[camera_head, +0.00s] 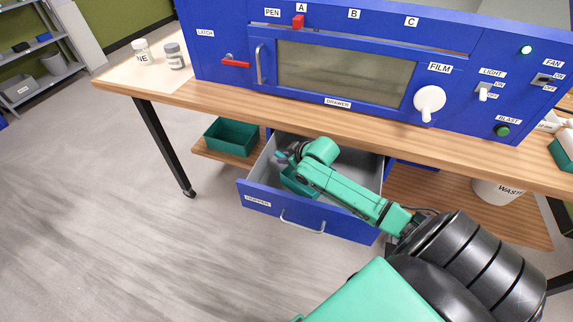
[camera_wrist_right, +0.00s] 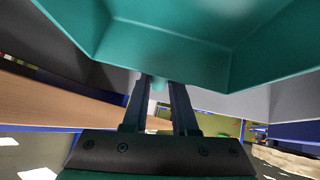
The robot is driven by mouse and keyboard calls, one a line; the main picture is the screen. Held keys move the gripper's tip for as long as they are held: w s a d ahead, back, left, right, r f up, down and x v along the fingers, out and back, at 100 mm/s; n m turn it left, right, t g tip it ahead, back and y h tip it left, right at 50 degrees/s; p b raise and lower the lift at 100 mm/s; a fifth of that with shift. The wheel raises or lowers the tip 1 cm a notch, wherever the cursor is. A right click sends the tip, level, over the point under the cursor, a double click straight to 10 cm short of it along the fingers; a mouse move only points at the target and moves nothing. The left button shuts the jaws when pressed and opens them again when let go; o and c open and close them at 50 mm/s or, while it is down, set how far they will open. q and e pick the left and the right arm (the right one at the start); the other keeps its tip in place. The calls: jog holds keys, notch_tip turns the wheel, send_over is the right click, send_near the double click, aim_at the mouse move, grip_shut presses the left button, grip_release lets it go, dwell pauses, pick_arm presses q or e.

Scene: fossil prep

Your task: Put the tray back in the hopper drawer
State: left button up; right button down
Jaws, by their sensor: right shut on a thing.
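The blue hopper drawer (camera_head: 262,203) is pulled open below the bench top, with a silver handle on its front. My right arm reaches down into it, and the right gripper (camera_head: 284,157) is over the drawer's left part. A teal tray (camera_head: 297,185) shows below the wrist, partly hidden by my arm. In the right wrist view the teal tray (camera_wrist_right: 200,40) fills the top, and the gripper's fingers (camera_wrist_right: 158,86) are shut on a small teal part at its edge. I cannot tell whether the tray touches the drawer floor. My left gripper is not in view.
A green bin (camera_head: 230,136) stands on the lower shelf left of the drawer. A white waste bin (camera_head: 494,192) is to the right. The bench top (camera_head: 190,92) lies above the drawer, under a blue cabinet (camera_head: 228,40). The floor at left is clear.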

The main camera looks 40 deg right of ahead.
notch_tip(320, 180, down, 4)
jog(key=shift+s+f, duration=0.1)
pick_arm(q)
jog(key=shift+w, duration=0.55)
pick_arm(e)
jog(key=c, duration=0.7)
grip_release()
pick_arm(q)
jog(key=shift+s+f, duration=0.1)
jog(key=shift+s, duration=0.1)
pick_arm(e)
jog(key=shift+s, duration=0.1)
jog(key=p+v, duration=0.1)
jog(key=v, duration=1.1)
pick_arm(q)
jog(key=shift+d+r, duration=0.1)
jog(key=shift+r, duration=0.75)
